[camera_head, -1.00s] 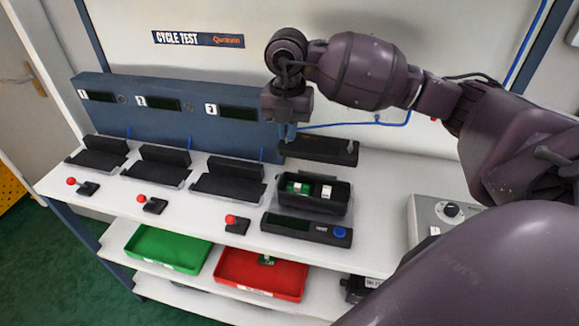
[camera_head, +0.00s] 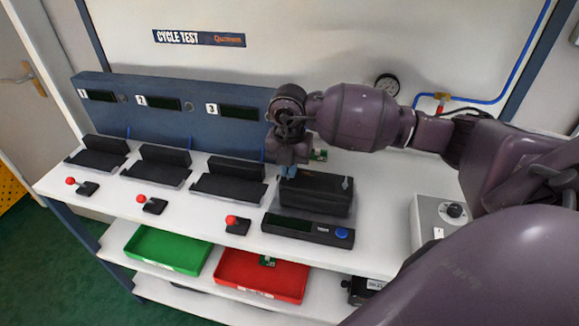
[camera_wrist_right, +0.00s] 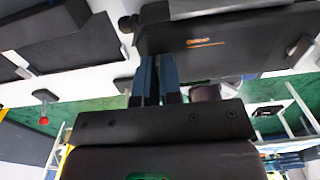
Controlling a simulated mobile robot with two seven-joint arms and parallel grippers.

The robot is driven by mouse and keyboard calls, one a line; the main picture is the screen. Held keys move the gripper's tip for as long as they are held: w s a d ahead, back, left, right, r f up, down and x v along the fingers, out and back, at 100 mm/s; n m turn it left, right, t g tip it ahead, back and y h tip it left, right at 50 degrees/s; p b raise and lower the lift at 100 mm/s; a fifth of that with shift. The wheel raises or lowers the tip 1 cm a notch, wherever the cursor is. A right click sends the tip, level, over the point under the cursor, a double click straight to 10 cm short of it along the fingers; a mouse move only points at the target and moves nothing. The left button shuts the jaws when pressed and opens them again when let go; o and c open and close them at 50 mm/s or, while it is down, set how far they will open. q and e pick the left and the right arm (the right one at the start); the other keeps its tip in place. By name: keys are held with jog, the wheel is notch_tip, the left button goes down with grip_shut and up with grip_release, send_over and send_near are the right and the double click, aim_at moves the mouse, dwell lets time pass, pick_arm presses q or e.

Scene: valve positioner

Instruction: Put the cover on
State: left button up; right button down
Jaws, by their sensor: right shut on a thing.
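The black cover (camera_head: 318,192) is at the spot of the open positioner housing, over it. The housing's inside, with its green board and white part, is hidden under the cover. I cannot tell whether the cover sits fully down. My right gripper (camera_head: 288,172) is at the cover's back left edge, its blue fingers pointing down and shut on it. In the right wrist view the blue fingers (camera_wrist_right: 158,82) meet the edge of the dark cover (camera_wrist_right: 225,38), which has an orange mark. My left gripper is not in view.
A dark panel with a blue button (camera_head: 341,233) lies in front of the housing. Empty black cradles (camera_head: 228,178) and red-knobbed levers (camera_head: 236,222) stand left. A grey control box (camera_head: 440,222) is right. Green (camera_head: 165,250) and red (camera_head: 262,276) trays are below.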

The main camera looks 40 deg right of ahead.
jog(key=shift+f, duration=0.1)
jog(key=c, duration=1.3)
grip_release()
notch_tip(320, 180, up, 12)
jog(key=shift+p, duration=0.3)
